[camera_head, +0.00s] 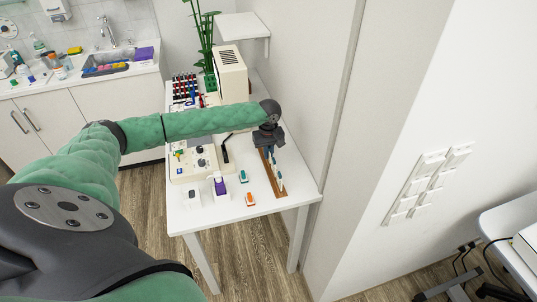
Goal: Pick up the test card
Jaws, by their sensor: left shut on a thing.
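My left arm reaches in from the left over the white table (235,212). My left gripper (271,149) points down at the table's right side, above a long brown wooden strip (266,172). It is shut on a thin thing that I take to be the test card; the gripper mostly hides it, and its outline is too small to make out. A slim white and blue item (279,181) stands or lies along the strip, just below the fingers. I cannot tell whether it touches them. My right gripper is not in view.
A purple and white box (220,187), a teal item (243,177) and an orange item (250,199) stand left of the strip. A beige device (230,72) and a plant (205,45) stand behind my arm. The wall is close on the right. The table's front corner is clear.

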